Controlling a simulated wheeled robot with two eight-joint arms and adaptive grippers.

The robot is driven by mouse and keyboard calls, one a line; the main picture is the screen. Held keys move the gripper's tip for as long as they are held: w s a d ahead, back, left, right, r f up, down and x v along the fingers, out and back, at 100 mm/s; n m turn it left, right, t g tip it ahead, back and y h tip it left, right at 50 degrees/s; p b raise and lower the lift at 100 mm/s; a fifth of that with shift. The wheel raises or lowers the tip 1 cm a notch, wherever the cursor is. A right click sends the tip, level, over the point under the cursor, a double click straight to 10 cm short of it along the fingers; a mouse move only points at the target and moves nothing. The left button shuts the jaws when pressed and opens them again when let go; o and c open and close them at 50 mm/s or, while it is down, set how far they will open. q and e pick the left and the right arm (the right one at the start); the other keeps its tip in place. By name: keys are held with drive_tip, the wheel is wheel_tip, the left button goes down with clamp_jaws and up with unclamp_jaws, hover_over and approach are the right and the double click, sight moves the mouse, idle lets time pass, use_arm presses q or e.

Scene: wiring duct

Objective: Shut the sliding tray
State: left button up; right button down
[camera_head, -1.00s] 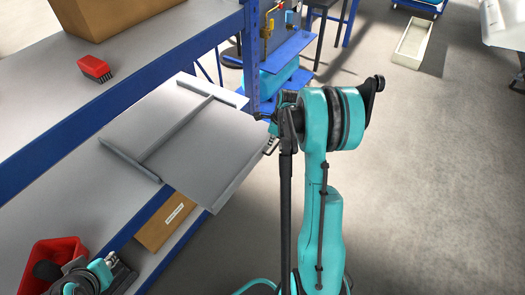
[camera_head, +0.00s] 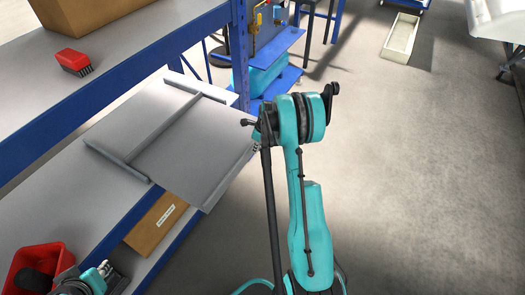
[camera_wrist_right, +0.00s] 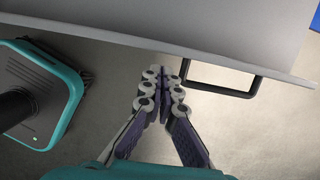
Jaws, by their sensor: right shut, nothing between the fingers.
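The sliding tray (camera_head: 195,150) is a flat grey panel with raised bars, sticking out from the blue-edged shelf in the head view. Its underside or front face (camera_wrist_right: 220,25) fills the top of the right wrist view. A black handle (camera_wrist_right: 225,85) hangs at its front edge. My right gripper (camera_head: 247,123) is beside the tray's outer edge. In the wrist view its fingertips (camera_wrist_right: 164,75) are together and empty, just left of the handle; contact cannot be told. My left gripper (camera_head: 103,270) is at the lower left, partly cut off, its finger state unclear.
A red brush (camera_head: 76,63) and a cardboard box (camera_head: 82,12) are on the upper shelf. A labelled cardboard box (camera_head: 155,222) is under the tray. A red bin (camera_head: 38,262) is at lower left. A blue post (camera_head: 240,55) stands behind the tray. The floor at right is open.

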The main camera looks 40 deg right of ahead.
use_arm(q)
drive_tip(key=shift+f, duration=0.15)
use_arm(e)
drive_tip(key=shift+w+a+r, duration=0.1)
drive_tip(key=shift+w+a, duration=0.1)
drive_tip(key=shift+w, duration=0.25)
drive_tip(key=shift+w, duration=0.1)
